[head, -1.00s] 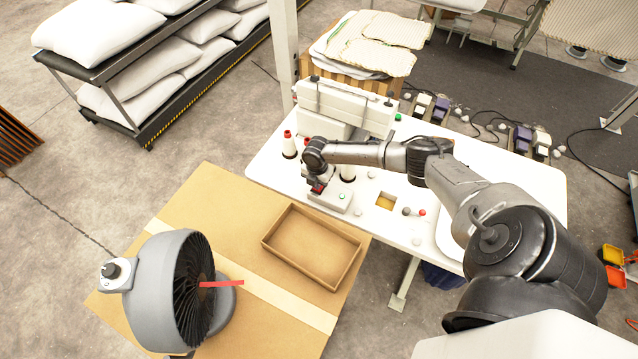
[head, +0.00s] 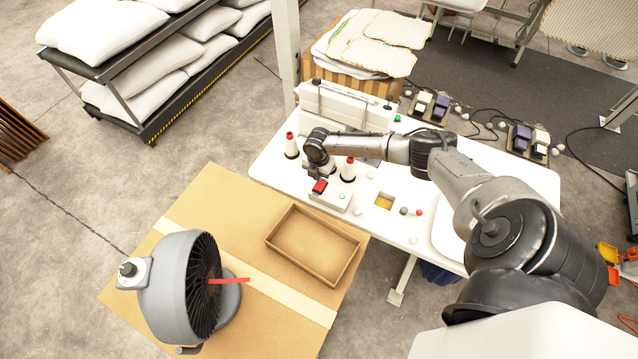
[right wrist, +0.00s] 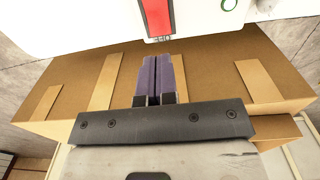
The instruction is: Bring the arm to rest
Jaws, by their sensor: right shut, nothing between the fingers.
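My right arm reaches in from the right over the white sewing table (head: 400,238). My right gripper (right wrist: 154,62) is shut and empty, with its two dark fingers side by side. In the head view the gripper is mostly hidden behind my wrist, near the small control box with a red button (head: 320,186). In the right wrist view the red button (right wrist: 157,16) lies just beyond the fingertips, apart from them as far as I can tell. My left gripper is not in view.
A grey fan (head: 178,285) and an open cardboard tray (head: 312,245) stand on a large cardboard box (head: 205,205). The sewing machine (head: 345,105) and thread cones (head: 291,147) are close to my wrist. A rack of white pillows (head: 145,75) stands at the back left.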

